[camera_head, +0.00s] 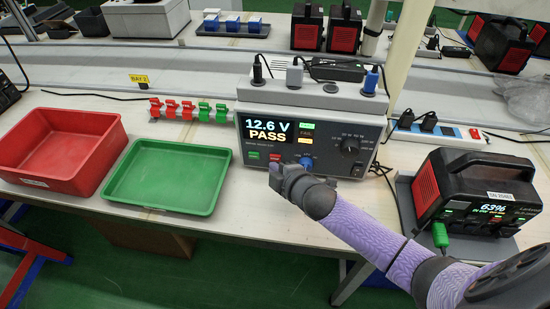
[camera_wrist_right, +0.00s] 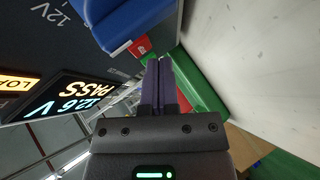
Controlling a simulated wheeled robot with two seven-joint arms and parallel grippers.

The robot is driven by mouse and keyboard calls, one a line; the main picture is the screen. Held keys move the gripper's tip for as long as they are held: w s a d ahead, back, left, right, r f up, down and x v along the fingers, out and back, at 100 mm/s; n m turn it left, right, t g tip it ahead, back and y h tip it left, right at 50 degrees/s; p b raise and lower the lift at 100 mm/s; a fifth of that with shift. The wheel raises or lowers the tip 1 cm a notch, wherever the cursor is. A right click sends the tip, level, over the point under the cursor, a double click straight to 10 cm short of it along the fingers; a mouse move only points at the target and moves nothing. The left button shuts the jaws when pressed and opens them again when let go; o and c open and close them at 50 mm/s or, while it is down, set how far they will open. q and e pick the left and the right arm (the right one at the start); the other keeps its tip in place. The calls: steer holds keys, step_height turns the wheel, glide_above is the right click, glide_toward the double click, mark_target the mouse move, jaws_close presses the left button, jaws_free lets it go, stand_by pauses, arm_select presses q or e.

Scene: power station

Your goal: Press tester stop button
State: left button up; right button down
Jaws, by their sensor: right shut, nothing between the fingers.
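The tester (camera_head: 312,125) stands mid-table, its display (camera_head: 267,129) reading 12.6 V PASS. My right gripper (camera_head: 273,168) is shut and empty, just in front of the red button. In the right wrist view the shut fingers (camera_wrist_right: 160,66) point toward the panel near the red button (camera_wrist_right: 140,46), with the blue knob (camera_wrist_right: 108,22) beside it. I cannot tell whether the fingertips touch the button. My left gripper is not in view.
A green tray (camera_head: 136,203) and a red bin (camera_head: 112,140) stand left of the tester. Red and green clips (camera_head: 188,108) line its left side. A black-red power station (camera_head: 477,185) stands at right with a green plug (camera_head: 440,235). Cables run behind.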

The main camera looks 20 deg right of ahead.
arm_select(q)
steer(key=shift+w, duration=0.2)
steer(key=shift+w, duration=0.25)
arm_select(e)
steer(key=shift+d, duration=0.1)
